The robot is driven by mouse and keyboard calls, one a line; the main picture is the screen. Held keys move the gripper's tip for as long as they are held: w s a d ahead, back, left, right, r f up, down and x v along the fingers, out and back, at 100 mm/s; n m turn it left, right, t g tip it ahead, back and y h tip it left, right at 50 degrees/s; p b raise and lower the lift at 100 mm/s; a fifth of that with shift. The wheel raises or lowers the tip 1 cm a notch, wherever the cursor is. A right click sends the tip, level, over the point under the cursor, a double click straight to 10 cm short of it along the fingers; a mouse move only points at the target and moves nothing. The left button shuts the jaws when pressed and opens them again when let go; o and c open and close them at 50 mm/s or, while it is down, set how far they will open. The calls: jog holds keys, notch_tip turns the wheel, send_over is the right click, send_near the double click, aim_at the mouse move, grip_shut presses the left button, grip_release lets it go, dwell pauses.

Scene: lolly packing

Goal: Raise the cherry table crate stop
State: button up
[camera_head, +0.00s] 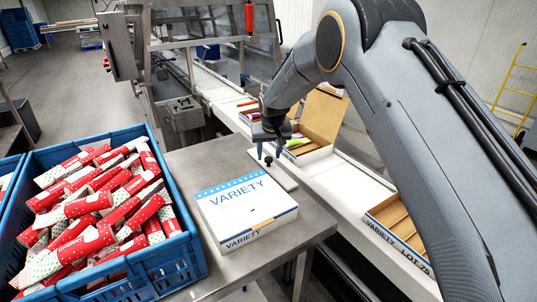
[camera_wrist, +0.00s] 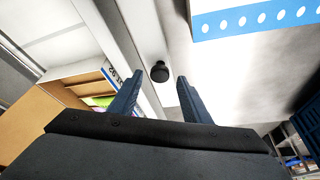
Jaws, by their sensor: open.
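A small black round knob (camera_wrist: 160,72), likely the crate stop's handle, stands on a pale strip; it also shows in the head view (camera_head: 268,161), at the table's edge beside the conveyor. My gripper (camera_wrist: 160,79) is open and empty. In the wrist view its two fingers point towards the knob, which shows between their tips, apart from both. In the head view my gripper (camera_head: 269,152) is pointed down close above the knob. I cannot tell the exact height gap. The blue crate (camera_head: 172,262) of red cherry packs stands at the left of the metal table (camera_head: 215,160).
A closed white VARIETY box (camera_head: 245,212) lies on the table close in front of my gripper. Open cardboard boxes (camera_head: 322,118) sit on the white conveyor (camera_head: 350,185) to the right, one with its lid raised. A machine frame (camera_head: 180,115) stands behind.

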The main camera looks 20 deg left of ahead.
jog(key=shift+x, duration=0.95)
jog(key=c, duration=1)
